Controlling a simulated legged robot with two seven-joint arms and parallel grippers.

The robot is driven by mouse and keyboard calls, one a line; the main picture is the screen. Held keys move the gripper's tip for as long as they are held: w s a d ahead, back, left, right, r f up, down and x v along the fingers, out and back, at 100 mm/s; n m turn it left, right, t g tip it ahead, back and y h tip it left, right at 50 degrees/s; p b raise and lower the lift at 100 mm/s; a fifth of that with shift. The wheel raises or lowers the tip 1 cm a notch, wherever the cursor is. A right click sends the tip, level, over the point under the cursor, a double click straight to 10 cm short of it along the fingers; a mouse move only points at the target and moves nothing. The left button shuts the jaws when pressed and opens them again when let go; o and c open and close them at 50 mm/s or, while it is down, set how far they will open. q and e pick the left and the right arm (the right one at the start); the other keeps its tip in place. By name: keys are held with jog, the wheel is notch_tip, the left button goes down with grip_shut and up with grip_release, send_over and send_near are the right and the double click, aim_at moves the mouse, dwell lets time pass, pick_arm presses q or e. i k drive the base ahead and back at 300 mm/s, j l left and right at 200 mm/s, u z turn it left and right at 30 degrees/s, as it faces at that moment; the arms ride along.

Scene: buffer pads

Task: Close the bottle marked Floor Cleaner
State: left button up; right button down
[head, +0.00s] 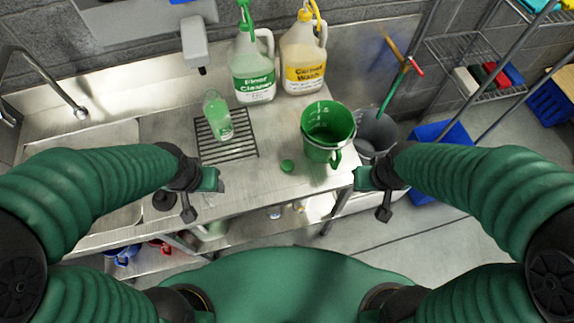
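The white jug with a green label reading Floor Cleaner (254,82) stands upright at the back of the steel counter, with a green fitting on its neck. A smaller clear bottle of green liquid (217,115) stands on the drain grate; its top looks open, and any label on it is unreadable. A small round green cap (287,166) lies on the counter, right of the grate. My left gripper (202,197) is open above the counter's front, left of the cap. My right gripper (371,197) is open beyond the counter's right front corner. Both look empty.
A yellow-labelled jug (303,62) stands beside the green-labelled one. A green bucket (328,130) is on the counter's right, with a grey bin (374,132) beyond. A sink (80,170) and tap (80,112) are at left. The counter around the cap is clear.

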aim_at(216, 110)
jog(key=i+l, duration=0.1)
jog(key=l, duration=0.3)
jog(key=i+l, duration=0.15)
jog(key=l, duration=0.3)
jog(key=i+l, duration=0.1)
jog(key=l, duration=0.3)
jog(key=i+u, duration=0.05)
